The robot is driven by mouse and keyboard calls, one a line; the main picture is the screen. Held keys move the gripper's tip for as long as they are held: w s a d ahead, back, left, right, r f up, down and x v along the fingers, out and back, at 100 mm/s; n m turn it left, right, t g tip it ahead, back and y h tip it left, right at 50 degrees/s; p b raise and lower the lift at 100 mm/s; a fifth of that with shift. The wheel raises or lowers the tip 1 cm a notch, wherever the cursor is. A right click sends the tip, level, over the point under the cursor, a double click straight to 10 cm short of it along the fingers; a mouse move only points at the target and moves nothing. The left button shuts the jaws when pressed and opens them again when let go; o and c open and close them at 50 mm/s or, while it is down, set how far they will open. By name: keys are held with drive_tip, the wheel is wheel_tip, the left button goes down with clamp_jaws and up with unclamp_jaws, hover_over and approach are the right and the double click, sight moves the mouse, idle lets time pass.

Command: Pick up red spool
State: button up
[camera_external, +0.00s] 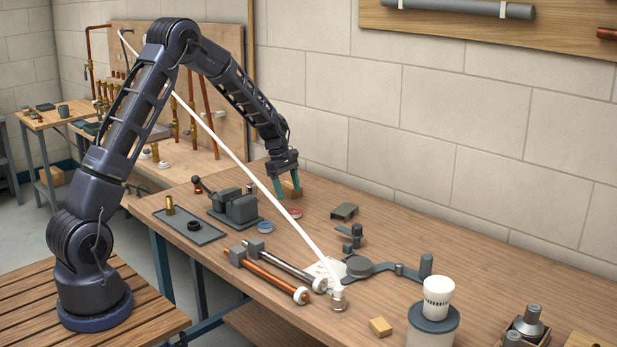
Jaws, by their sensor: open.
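The red spool (295,213) is a small, flat red ring with a pale centre. It lies on the workbench below and slightly right of my gripper. My gripper (287,190) points down above the bench with its two teal fingers apart. A tan wooden block (291,189) shows at the fingers; I cannot tell whether it is between or behind them. My gripper is not touching the red spool.
A blue ring (266,227) lies left of the red spool. A grey vise (236,206) stands further left, and a grey bracket (344,211) lies to the right. A long white rod (245,172) slants across the view. The bench's back right (450,240) is clear.

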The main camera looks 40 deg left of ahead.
sight(294, 214)
drive_tip(key=x, duration=0.7)
drive_tip(key=shift+w+a+f, duration=0.15)
drive_tip(key=shift+w, duration=0.15)
drive_tip(key=c, duration=1.1)
